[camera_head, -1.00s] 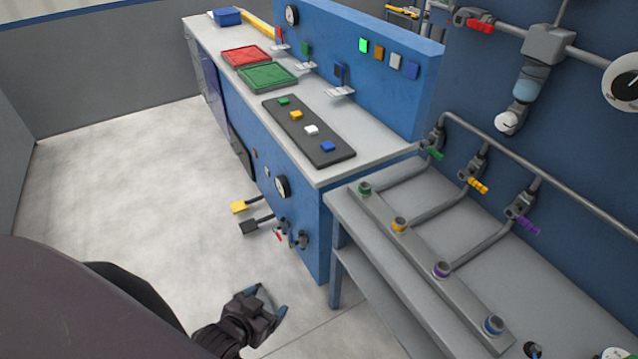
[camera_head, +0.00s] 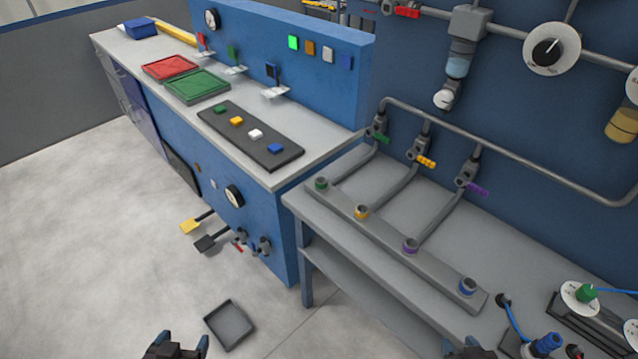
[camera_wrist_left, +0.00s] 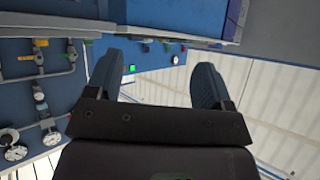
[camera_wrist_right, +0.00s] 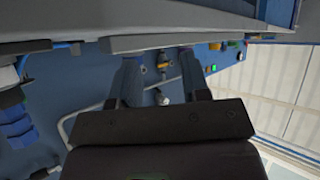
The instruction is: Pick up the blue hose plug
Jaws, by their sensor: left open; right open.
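A blue hose plug (camera_head: 546,344) shows at the bottom right of the head view, with a blue hose running from it to a dark fitting (camera_head: 502,300) on the grey bench. Its lower part is cut off by the picture edge. My right gripper (camera_head: 466,350) is partly in view at the bottom edge, left of the plug and apart from it. Its fingers are open and empty in the right wrist view (camera_wrist_right: 160,66). My left gripper (camera_head: 184,345) is at the bottom left, far from the plug. It is open and empty in the left wrist view (camera_wrist_left: 158,70).
A grey bench (camera_head: 345,265) carries a rail with several coloured ports (camera_head: 410,246). A green plug (camera_head: 586,292) sits on a white disc to the right. A grey tray (camera_head: 229,325) is low, near my left gripper. A blue console (camera_head: 250,215) stands behind. Open floor lies left.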

